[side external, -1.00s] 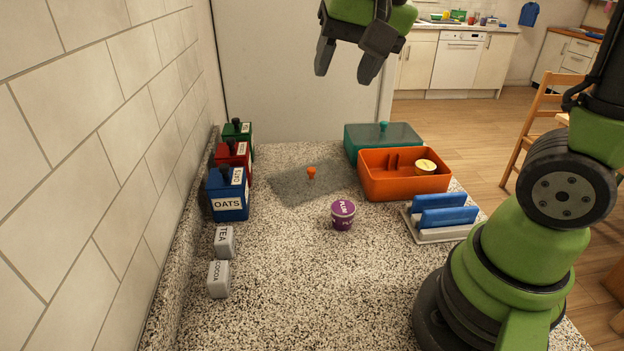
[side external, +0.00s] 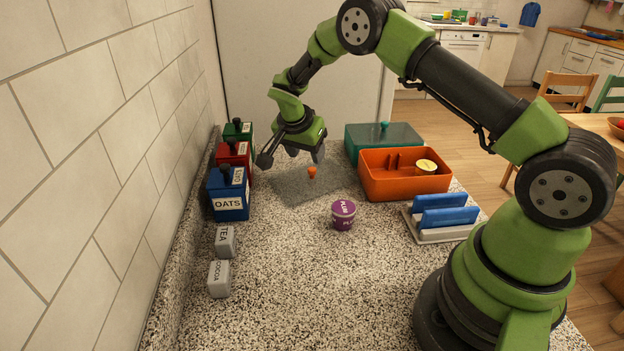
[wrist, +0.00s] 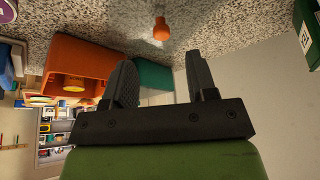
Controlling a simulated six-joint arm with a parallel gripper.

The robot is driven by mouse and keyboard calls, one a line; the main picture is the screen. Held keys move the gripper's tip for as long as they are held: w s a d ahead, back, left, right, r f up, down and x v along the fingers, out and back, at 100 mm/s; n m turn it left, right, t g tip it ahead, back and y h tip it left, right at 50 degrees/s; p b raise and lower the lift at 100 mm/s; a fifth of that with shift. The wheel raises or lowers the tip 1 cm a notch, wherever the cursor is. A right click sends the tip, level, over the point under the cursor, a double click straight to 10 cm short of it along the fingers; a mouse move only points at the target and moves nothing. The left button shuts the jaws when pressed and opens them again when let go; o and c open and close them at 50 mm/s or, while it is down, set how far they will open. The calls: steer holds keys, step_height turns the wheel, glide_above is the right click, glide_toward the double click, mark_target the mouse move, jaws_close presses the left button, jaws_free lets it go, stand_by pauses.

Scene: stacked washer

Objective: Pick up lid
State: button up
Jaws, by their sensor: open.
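A see-through grey lid (side external: 293,188) with an orange knob (side external: 312,172) lies flat on the speckled counter. The knob also shows near the top of the wrist view (wrist: 161,29), ahead of the fingers and apart from them. My gripper (side external: 292,158) is open and empty, low over the far part of the lid, its fingers spread wide. The fingers also show in the wrist view (wrist: 161,78) with nothing between them. An orange open box (side external: 405,186) stands right of the lid, with a round yellow-topped tub (side external: 426,167) in it.
Green (side external: 238,130), red (side external: 233,157) and blue OATS (side external: 229,196) canisters line the left wall. Small grey TEA (side external: 225,241) and COCOA (side external: 219,279) blocks, a purple PLUM tub (side external: 343,215), a blue rack (side external: 443,216) and a lidded teal box (side external: 360,138) surround the lid. The front counter is clear.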

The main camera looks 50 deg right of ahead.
mark_target(311, 169)
steer(key=x, duration=0.7)
steer(key=shift+w, duration=0.1)
jaws_close()
